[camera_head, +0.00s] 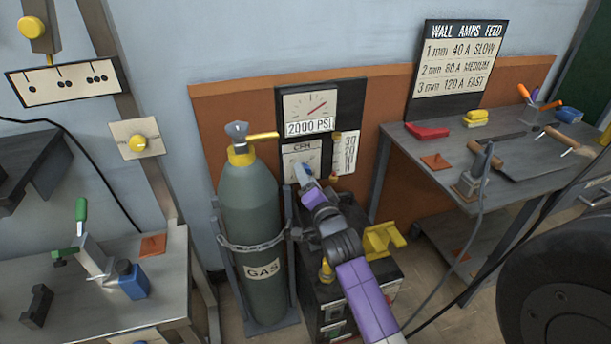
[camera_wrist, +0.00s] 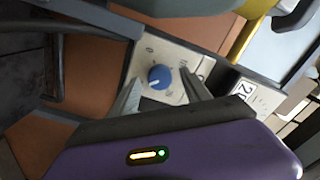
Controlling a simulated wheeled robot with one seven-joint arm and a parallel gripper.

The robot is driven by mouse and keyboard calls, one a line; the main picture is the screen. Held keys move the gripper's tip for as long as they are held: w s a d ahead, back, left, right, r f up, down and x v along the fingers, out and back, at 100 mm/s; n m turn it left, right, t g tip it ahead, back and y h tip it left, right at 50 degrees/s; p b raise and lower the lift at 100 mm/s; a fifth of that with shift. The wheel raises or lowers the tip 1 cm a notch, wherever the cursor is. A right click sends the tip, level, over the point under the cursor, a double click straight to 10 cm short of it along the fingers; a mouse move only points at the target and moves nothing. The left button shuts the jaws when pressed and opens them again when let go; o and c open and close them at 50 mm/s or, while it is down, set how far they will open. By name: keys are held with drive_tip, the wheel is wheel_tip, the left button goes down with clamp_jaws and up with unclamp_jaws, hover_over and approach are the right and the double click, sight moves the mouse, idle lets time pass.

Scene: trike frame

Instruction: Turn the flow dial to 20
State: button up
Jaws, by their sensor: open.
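The flow dial is a round blue knob (camera_wrist: 160,77) on a pale plate (camera_wrist: 183,55) with small marks around it, seen in the wrist view. My gripper (camera_wrist: 160,88) is open, with one finger on each side of the knob; I cannot tell whether they touch it. In the head view my gripper (camera_head: 304,176) is in front of the flow panel (camera_head: 300,150) marked CFM and hides most of the dial. The knob's pointer and exact setting are too small to read.
A gauge (camera_head: 310,103) reading 2000 PSI sits above the panel, with a numbered scale (camera_head: 345,153) to its right. The green gas cylinder (camera_head: 258,205) stands close at the left. A dark machine (camera_head: 335,290) with a yellow bracket (camera_head: 382,240) is below my arm.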

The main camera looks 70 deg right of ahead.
drive_tip(key=shift+x, duration=0.8)
clamp_jaws()
drive_tip(key=shift+d+n, duration=0.1)
drive_tip(key=shift+n, duration=0.3)
drive_tip(key=shift+n+p, duration=1.3)
drive_tip(key=shift+n, duration=7.1)
drive_tip(key=shift+f, duration=0.1)
